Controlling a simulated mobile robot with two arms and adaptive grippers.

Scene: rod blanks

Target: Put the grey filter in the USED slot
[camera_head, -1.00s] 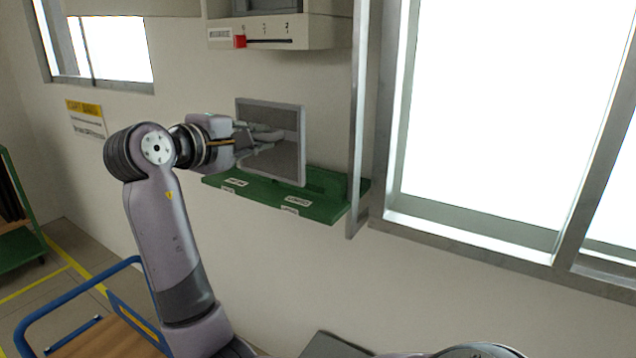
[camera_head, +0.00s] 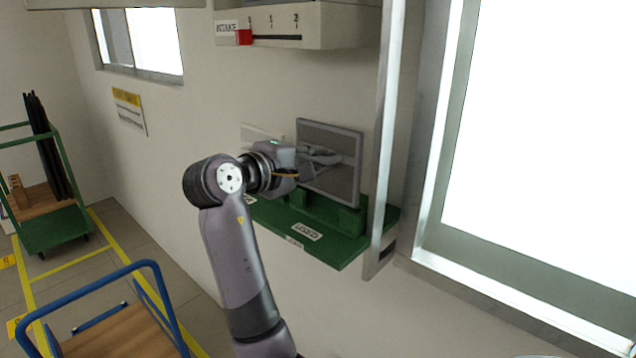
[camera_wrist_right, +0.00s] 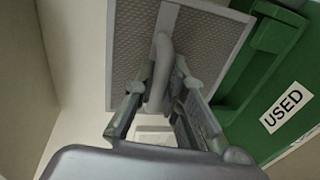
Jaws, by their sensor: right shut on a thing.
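The grey filter (camera_head: 345,183) is a flat square panel with a pale frame and a handle on its face. My right gripper (camera_head: 322,158) is shut on that handle and holds the filter upright over the right part of the green shelf (camera_head: 345,248). In the right wrist view, the handle lies between the fingers (camera_wrist_right: 160,85) and the mesh face (camera_wrist_right: 205,50) is behind it. The USED label (camera_wrist_right: 287,107) is on the green shelf, to the right of the filter. I cannot tell whether the filter's lower edge touches the slot. My left gripper is out of view.
A pale panel (camera_head: 262,131) stands behind my wrist at the shelf's left part, mostly hidden. A wall unit with a red slider (camera_head: 243,37) hangs above. A metal post (camera_head: 385,150) and window frame border the shelf on the right. A blue-railed cart (camera_head: 120,335) stands lower left.

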